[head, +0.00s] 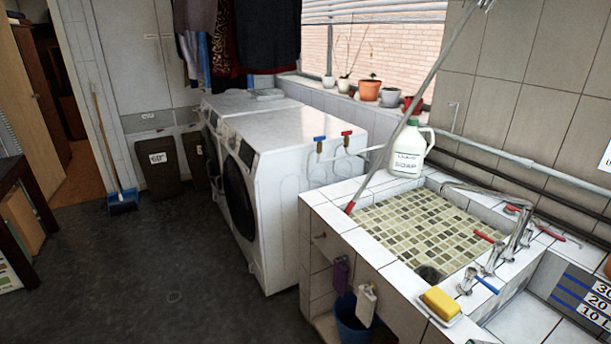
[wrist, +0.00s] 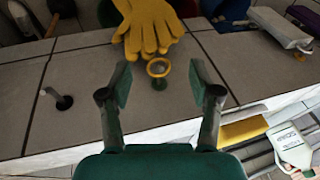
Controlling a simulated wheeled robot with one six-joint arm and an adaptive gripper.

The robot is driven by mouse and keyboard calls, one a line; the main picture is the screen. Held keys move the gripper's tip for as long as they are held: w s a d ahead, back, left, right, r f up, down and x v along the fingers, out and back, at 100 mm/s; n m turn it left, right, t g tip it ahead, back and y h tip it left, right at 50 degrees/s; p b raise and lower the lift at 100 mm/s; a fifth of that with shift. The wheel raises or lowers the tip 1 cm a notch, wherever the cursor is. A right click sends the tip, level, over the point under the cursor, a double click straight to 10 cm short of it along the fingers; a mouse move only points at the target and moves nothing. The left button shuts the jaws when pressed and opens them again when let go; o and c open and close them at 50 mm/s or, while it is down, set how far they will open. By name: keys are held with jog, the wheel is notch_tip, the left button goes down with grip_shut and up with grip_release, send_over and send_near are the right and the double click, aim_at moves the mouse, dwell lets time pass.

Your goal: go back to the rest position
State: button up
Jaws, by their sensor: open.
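My gripper (wrist: 160,84) shows in the wrist view with its two fingers spread apart and nothing held between them. Yellow gloves (wrist: 148,27) lie or hang just beyond the ring, at the top of the wrist view. I cannot tell how far the fingers are from the ring. My gripper and arm are not in the head view.
The tiled sink (head: 330,211) stands at the right, with taps (head: 497,250), a yellow sponge (head: 440,303) and a white soap jug (head: 409,150) on its rim. A long stick (head: 412,106) leans across it. White washing machines (head: 262,200) stand behind. The dark floor (head: 150,275) at left is clear.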

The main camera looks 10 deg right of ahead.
jog(key=s+a+f+n+t, duration=0.3)
jog(key=s+a, duration=0.3)
jog(key=a, duration=0.1)
jog(key=s+a+f+n+t, duration=0.2)
jog(key=s+a+f+n, duration=0.2)
jog(key=s+a, duration=0.25)
jog(key=s+a+r+n+t, duration=0.3)
jog(key=s+r, duration=0.4)
jog(key=s, duration=0.1)
jog(key=s+a+r+n+t+y, duration=0.1)
jog(key=s+a+r+n+t, duration=0.2)
jog(key=s+r, duration=0.5)
jog(key=shift+s+n+y, duration=0.3)
jog(key=shift+s, duration=0.5)
jog(key=shift+a+r, duration=0.1)
